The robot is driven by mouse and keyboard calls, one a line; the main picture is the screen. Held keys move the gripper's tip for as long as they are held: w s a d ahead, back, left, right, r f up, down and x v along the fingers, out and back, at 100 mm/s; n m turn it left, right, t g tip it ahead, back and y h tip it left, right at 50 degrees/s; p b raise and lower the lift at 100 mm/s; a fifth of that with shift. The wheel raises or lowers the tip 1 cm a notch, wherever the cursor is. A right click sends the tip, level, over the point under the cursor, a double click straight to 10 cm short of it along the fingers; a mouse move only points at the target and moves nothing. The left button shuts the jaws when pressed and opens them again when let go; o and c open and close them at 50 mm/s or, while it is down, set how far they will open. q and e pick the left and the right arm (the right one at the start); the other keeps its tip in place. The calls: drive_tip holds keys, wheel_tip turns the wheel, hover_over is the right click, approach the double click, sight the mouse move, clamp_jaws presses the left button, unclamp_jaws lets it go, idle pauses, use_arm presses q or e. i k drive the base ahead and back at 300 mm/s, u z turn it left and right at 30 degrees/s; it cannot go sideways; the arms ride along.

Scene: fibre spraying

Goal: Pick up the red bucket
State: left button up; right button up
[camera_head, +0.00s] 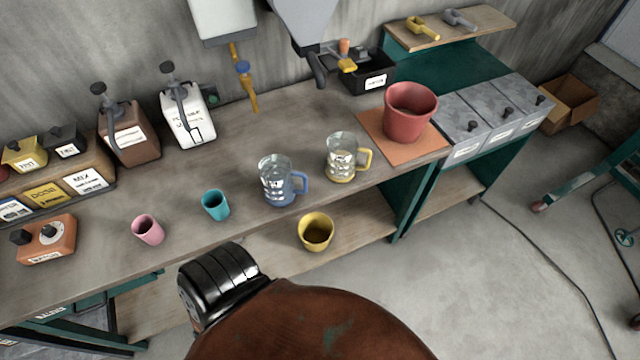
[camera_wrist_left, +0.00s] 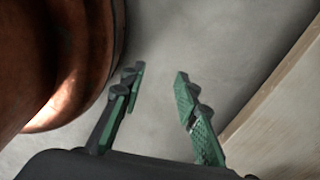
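The red bucket (camera_head: 408,118) stands upright on an orange mat (camera_head: 427,142) at the right end of the workbench, in the head view. My left gripper (camera_wrist_left: 158,82) shows only in the left wrist view. Its two green-padded fingers are apart with nothing between them, above grey floor. The bucket is not in that wrist view, so the gripper is away from it. My right gripper is in neither view.
On the bench (camera_head: 110,255) stand a pink cup (camera_head: 148,230), a teal cup (camera_head: 215,205), a blue-handled jug (camera_head: 277,185) and a yellow-handled jug (camera_head: 341,160). A yellow bucket (camera_head: 316,232) is lower, by the shelf. Grey lidded bins (camera_head: 490,110) flank the mat.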

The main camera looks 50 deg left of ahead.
sight(409, 107)
drive_tip(key=u, duration=1.3)
